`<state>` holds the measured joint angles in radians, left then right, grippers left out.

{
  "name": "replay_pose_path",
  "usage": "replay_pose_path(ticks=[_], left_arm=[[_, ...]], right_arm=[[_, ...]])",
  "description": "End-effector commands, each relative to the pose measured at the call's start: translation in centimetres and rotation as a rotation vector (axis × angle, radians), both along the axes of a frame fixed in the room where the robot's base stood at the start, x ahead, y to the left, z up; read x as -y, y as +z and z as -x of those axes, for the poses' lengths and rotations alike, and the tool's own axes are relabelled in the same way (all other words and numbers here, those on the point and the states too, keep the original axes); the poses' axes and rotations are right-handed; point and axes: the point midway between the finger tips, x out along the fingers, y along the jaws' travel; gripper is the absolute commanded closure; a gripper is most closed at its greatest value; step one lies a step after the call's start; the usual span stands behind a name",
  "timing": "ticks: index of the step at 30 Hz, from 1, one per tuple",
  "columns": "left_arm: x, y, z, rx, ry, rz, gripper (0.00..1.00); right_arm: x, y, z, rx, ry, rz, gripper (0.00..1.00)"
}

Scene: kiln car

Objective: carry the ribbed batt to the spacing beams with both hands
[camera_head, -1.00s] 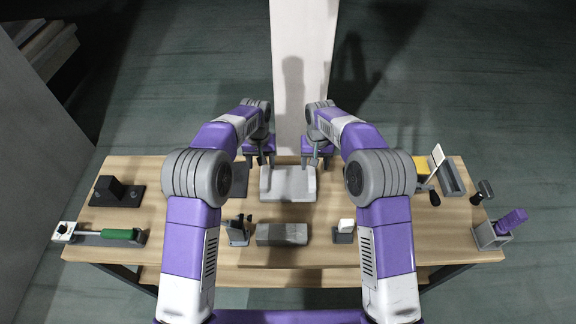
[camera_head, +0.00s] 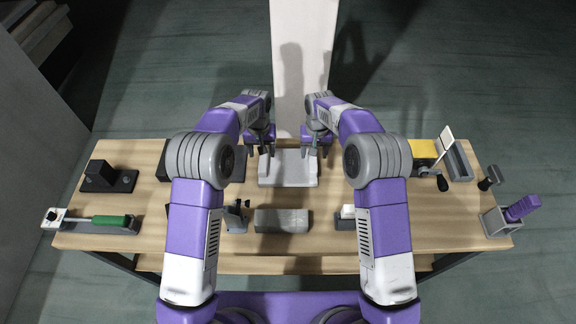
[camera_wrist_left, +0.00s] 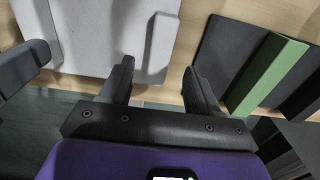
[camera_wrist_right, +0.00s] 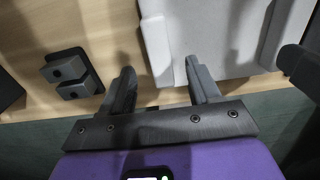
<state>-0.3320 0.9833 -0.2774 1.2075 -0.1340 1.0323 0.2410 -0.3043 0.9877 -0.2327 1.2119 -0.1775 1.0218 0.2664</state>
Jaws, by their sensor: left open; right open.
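The ribbed batt (camera_head: 287,172) is a light grey slab with a raised rib along each side, flat on the wooden bench. My left gripper (camera_head: 262,149) is open and empty at its far left edge; in the left wrist view the near rib (camera_wrist_left: 161,48) lies in line with the gap between the fingers. My right gripper (camera_head: 318,148) is open and empty at its far right edge, with the other rib (camera_wrist_right: 156,48) in line with its finger gap. Finger height over the batt cannot be told. I cannot tell which things are the spacing beams.
A grey block (camera_head: 282,220) lies on the near side of the batt. A dark plate with a green bar (camera_wrist_left: 266,73) lies beside the batt. A black twin-block part (camera_wrist_right: 72,76) is on the other side.

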Motion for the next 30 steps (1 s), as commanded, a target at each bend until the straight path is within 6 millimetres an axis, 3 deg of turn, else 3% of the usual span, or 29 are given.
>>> replay_pose_path(ticks=[3, 9, 21, 30], left_arm=[[0.0, -2.1, 0.1, -0.004, 0.000, -0.001, 0.38], [0.0, -4.3, 0.0, -0.002, 0.000, -0.001, 0.38], [0.0, -4.9, 0.0, 0.000, 0.000, 0.000, 0.38], [0.0, -4.9, 0.0, 0.001, 0.000, 0.000, 0.84]], right_arm=[[0.0, -2.0, 0.1, -0.003, 0.000, 0.001, 0.38], [0.0, -4.3, 0.0, 0.000, -0.001, 0.000, 0.38], [0.0, -4.9, 0.0, 0.001, 0.000, 0.000, 0.38], [0.0, -4.9, 0.0, 0.001, 0.000, 0.000, 0.84]])
